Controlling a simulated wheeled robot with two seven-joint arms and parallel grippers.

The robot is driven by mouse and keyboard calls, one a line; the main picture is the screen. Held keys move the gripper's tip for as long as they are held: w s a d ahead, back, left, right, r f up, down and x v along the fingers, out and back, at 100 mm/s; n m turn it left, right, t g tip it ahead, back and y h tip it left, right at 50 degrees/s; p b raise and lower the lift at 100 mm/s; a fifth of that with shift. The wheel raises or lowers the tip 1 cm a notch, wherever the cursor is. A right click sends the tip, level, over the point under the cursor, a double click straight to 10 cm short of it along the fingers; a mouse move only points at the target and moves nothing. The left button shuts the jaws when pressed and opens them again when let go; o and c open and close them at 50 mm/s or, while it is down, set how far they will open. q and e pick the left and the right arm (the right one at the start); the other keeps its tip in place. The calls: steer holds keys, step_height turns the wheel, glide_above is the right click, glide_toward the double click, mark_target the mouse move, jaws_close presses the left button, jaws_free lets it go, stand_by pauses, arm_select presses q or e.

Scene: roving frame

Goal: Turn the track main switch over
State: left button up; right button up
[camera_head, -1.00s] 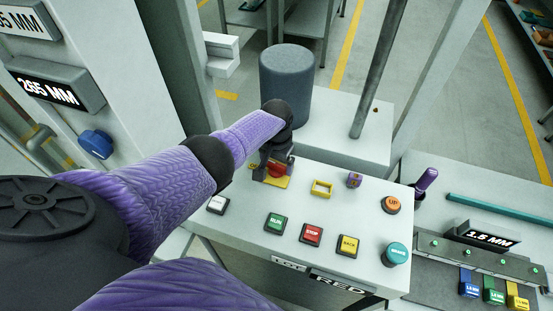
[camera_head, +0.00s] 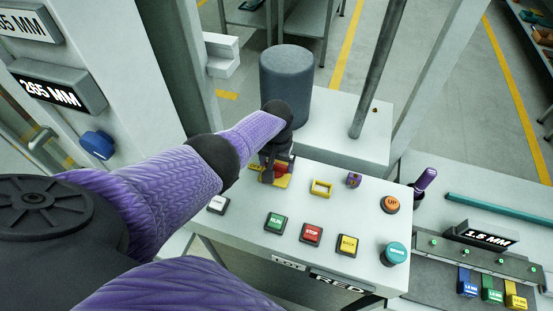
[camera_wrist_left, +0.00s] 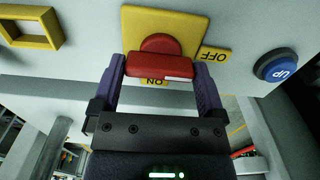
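The main switch is a red knob with a bar handle (camera_wrist_left: 160,65) on a yellow plate (camera_wrist_left: 135,22), with an ON tag below and an OFF tag (camera_wrist_left: 213,54) to the right in the left wrist view. A white mark shows near the bar's right end. In the head view the yellow plate (camera_head: 282,181) is partly hidden by my left gripper (camera_head: 274,174). In the left wrist view the gripper (camera_wrist_left: 158,72) is spread wide, one finger near each end of the bar; contact is unclear. My right gripper is not in view.
The pale console also holds RUN (camera_head: 275,222), STOP (camera_head: 311,234) and BACK (camera_head: 347,245) buttons, an empty yellow frame (camera_head: 321,188) and an orange UP button (camera_head: 391,204). A grey cylinder (camera_head: 286,85) stands behind.

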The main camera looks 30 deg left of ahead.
mark_target(277, 164)
arm_select(q)
steer(key=shift+o, duration=0.2)
steer(key=shift+r, duration=0.15)
step_height(277, 164, up, 9)
steer(key=p, duration=0.6)
steer(key=shift+r, duration=0.35)
